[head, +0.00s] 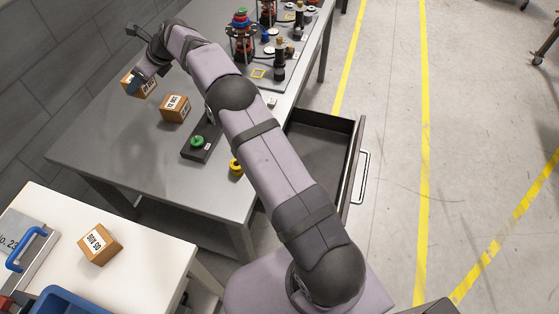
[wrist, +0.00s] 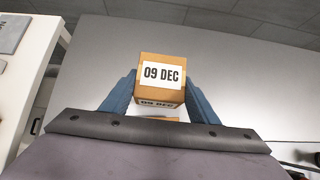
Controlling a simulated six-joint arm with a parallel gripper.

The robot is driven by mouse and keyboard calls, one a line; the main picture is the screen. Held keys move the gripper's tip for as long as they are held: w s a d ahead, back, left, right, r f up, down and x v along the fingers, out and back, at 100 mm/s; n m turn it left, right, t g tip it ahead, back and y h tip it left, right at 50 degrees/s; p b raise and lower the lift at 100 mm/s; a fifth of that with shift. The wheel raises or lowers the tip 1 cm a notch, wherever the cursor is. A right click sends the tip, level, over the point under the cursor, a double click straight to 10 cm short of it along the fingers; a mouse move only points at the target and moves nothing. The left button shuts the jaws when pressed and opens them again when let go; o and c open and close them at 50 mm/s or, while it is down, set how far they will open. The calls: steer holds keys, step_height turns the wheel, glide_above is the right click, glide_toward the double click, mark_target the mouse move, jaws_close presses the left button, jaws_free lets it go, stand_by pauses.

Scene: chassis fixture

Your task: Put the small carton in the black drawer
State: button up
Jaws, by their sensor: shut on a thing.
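My gripper (head: 135,80) is at the far left of the grey table. In the wrist view its two blue fingers (wrist: 160,88) are shut on a brown carton (wrist: 162,74) with a white label reading "09 DEC". In the head view this carton (head: 148,87) is partly hidden by the gripper; whether it touches the table I cannot tell. A second brown carton (head: 175,108) stands on the table beside it, to the right. The dark drawer (head: 319,150) under the table's right side stands pulled open, and its visible floor looks empty; my arm hides part of it.
A third carton (head: 100,243) lies on the white table (head: 150,262) at lower left, near a blue bin (head: 70,301). A box with a green button (head: 198,142) and a yellow knob (head: 236,167) are near the grey table's front. Fixture parts (head: 242,40) crowd the back.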

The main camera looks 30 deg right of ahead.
steer(key=d+r+m+t+h, duration=0.1)
steer(key=d+r+m+h, duration=0.15)
steer(key=d, duration=1.35)
steer(key=d+r+m+t+h, duration=0.1)
steer(key=d+r+m, duration=0.25)
steer(key=d, duration=1.25)
steer(key=s+d+f+m+h, duration=0.2)
steer(key=s+d, duration=0.5)
steer(key=d, duration=0.3)
steer(key=s+d+f+m+h, duration=0.1)
steer(key=s+d, duration=0.6)
steer(key=d, duration=0.4)
steer(key=s+f+m+h, duration=0.1)
steer(key=s+f, duration=0.4)
steer(key=s, duration=0.4)
steer(key=s+f+m+h, duration=0.1)
steer(key=s+f+m, duration=0.1)
steer(key=s+f, duration=0.5)
steer(key=s+a+f+n+y, duration=0.1)
steer(key=s+a+n+y, duration=0.2)
steer(key=a, duration=0.3)
steer(key=s+a+f+n+g+y, duration=0.1)
steer(key=s+a+f+n+y, duration=0.1)
steer(key=s+a+n, duration=0.3)
steer(key=s+a+f+n+g+y, duration=0.1)
steer(key=s+a+f+n+y, duration=0.1)
steer(key=a, duration=0.7)
steer(key=shift+s+a+f+n+y, duration=0.15)
steer(key=shift+s+a+n+y, duration=0.1)
steer(key=shift+s+n+y, duration=0.85)
